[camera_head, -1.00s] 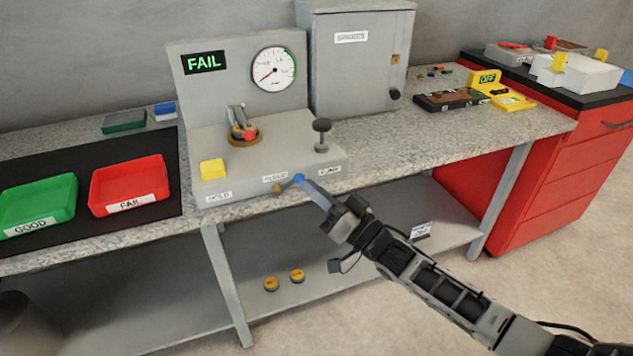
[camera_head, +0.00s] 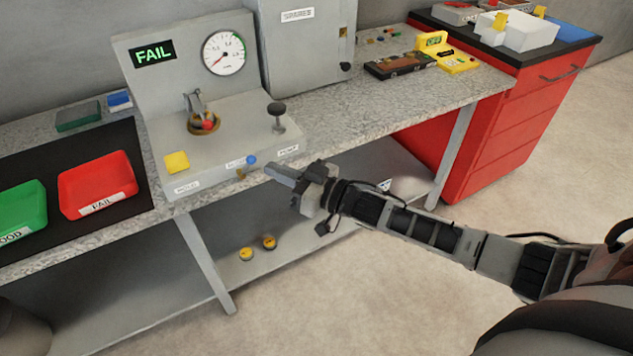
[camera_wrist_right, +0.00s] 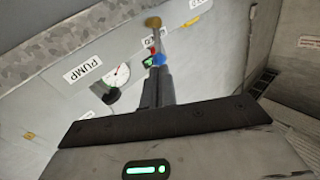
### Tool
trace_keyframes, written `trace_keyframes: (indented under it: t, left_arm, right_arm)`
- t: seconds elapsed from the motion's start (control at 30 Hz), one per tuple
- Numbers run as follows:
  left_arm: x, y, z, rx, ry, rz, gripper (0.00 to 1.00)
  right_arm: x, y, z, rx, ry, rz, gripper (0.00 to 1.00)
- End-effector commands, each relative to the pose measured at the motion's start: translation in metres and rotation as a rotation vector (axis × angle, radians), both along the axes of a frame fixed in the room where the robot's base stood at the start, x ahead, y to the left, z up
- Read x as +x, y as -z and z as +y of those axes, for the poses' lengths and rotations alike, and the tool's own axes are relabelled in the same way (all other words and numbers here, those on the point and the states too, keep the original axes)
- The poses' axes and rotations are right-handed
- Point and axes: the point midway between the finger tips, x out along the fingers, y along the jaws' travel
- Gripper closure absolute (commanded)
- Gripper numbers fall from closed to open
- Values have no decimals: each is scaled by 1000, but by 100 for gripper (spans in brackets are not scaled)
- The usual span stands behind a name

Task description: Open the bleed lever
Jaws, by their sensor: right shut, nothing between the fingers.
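The bleed lever shows on the front face of the grey test rig (camera_head: 225,150), with a brass pivot (camera_head: 241,173) and a blue knob (camera_head: 251,160). It points up and to the right, beside the small label at the front edge. My right gripper (camera_head: 270,170) is shut and empty, its fingertips just right of the blue knob. In the right wrist view the closed fingers (camera_wrist_right: 157,82) reach toward the blue knob (camera_wrist_right: 160,59), with the brass pivot (camera_wrist_right: 153,22) beyond; I cannot tell whether they touch. My left gripper is not in view.
The rig carries a FAIL display (camera_head: 153,53), a gauge (camera_head: 224,53), a yellow block (camera_head: 177,162), a clamp fixture (camera_head: 203,122) and a black pump knob (camera_head: 277,110). Red (camera_head: 97,184) and green (camera_head: 22,208) trays lie left. Open floor lies in front of the bench.

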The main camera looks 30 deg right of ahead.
Motion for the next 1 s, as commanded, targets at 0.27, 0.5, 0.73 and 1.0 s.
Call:
trace_keyframes:
  t: [0.27,0.5,0.73,1.0]
  left_arm:
    - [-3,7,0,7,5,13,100]
    - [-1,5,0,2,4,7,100]
    - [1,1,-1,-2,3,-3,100]
    - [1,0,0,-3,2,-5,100]
  right_arm:
    - [-49,9,-37,-4,-6,3,100]
    - [-79,11,-60,-2,-5,2,100]
    - [-87,11,-67,-2,-5,-1,100]
    - [-86,11,-66,-2,-5,-1,100]
